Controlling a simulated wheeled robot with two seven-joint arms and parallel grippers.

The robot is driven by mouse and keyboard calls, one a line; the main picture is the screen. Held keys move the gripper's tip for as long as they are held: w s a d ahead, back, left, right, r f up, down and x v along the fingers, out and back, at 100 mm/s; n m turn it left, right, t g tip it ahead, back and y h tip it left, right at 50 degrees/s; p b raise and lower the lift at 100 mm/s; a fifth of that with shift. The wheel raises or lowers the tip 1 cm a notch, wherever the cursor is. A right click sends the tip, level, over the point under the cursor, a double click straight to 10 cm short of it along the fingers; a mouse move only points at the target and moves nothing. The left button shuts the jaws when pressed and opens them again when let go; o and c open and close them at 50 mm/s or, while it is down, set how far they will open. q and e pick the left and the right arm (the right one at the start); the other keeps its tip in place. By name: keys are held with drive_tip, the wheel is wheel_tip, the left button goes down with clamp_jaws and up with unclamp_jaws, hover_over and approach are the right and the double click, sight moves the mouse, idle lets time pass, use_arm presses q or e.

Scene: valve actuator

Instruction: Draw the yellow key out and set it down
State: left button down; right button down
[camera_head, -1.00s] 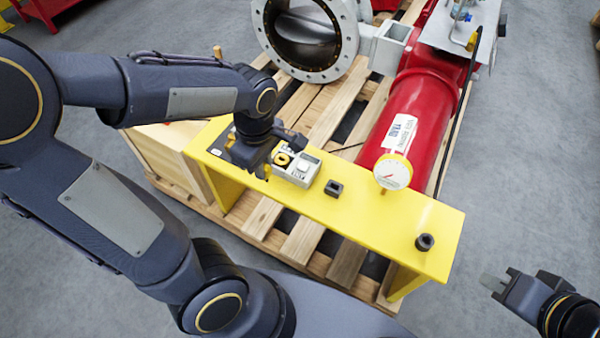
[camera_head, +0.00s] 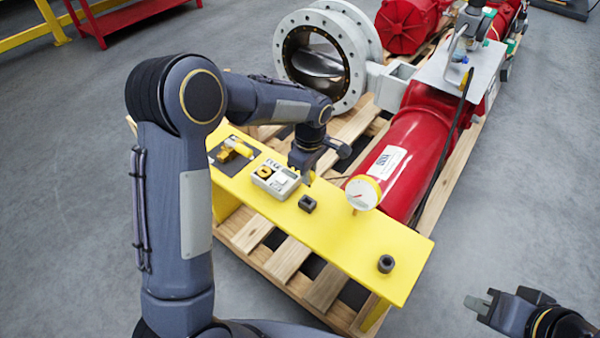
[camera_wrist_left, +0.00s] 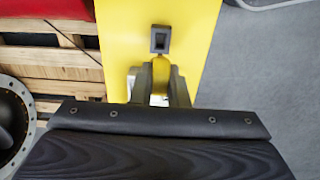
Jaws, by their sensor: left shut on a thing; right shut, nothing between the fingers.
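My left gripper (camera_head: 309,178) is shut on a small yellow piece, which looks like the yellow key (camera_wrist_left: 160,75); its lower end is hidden. In the head view the gripper is above the yellow bench, just right of the grey box (camera_head: 276,178) with a yellow ring on top. I cannot tell whether the held piece touches anything below. A larger yellow tool (camera_head: 233,150) lies on a dark mat at the bench's left end. My right gripper (camera_head: 478,304) is shut and empty, off the bench at lower right.
A black square socket (camera_head: 307,203) and a round dark socket (camera_head: 386,264) stand on the yellow bench (camera_head: 345,233). A dial gauge (camera_head: 363,192) rises at its back edge, near the red cylinder (camera_head: 420,150). The bench top between the two sockets is clear.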

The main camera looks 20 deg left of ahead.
use_arm(q)
drive_tip(key=shift+f+b, duration=1.95)
drive_tip(key=shift+f, duration=0.95)
drive_tip(key=shift+f+b, duration=1)
drive_tip(key=shift+f, duration=0.65)
drive_tip(key=c, duration=1.3)
unclamp_jaws()
drive_tip(key=shift+c, duration=0.2)
drive_tip(key=shift+r, duration=0.15)
